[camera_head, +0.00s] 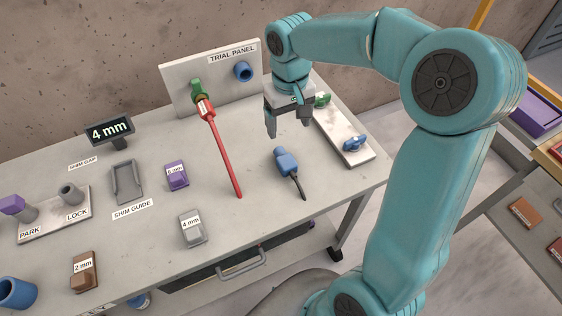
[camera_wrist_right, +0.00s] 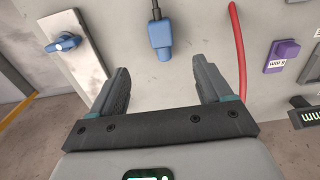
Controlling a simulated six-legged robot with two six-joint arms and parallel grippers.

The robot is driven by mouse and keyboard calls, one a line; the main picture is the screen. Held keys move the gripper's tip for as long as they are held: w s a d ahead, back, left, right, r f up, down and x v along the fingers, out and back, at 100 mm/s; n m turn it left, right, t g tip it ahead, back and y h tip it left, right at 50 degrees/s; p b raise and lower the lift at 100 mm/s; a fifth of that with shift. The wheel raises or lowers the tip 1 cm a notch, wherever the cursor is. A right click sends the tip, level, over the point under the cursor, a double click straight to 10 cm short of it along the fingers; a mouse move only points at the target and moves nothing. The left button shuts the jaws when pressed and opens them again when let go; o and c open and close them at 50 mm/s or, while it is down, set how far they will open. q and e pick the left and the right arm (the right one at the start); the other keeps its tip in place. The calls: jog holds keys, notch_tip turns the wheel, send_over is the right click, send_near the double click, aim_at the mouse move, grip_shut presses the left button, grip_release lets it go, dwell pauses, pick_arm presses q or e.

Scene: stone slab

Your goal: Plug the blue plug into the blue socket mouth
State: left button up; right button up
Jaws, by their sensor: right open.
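The blue plug (camera_head: 286,162) lies on the grey table with a short dark cable running toward the front edge. The blue socket mouth (camera_head: 243,71) is on the upright trial panel (camera_head: 180,85) at the back. My right gripper (camera_head: 288,134) is open and empty above the table, behind the plug. In the right wrist view the blue plug (camera_wrist_right: 160,37) lies ahead of the open fingers (camera_wrist_right: 165,85), roughly centred between them and apart from them. My left gripper is not in view.
A red rod or cable (camera_head: 222,150) runs from the panel's green fitting (camera_head: 196,86) to left of the plug. A pale plate (camera_head: 337,135) with green and blue fittings lies right. Labelled blocks, including a purple one (camera_head: 176,175), stand left.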

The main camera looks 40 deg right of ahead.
send_over(287, 162)
notch_tip(287, 162, down, 10)
jog(key=shift+s+d+f, duration=0.1)
jog(key=shift+s+d, duration=0.05)
jog(key=shift+f+p, duration=0.3)
jog(key=shift+f, duration=0.1)
jog(key=f, duration=0.4)
jog(key=shift+w+f+p, duration=0.25)
jog(key=shift+f+p, duration=0.1)
jog(key=shift+p, duration=0.05)
jog(key=shift+s, duration=0.1)
jog(key=shift+r, duration=0.1)
jog(key=shift+c, duration=0.9)
jog(key=c, duration=0.9)
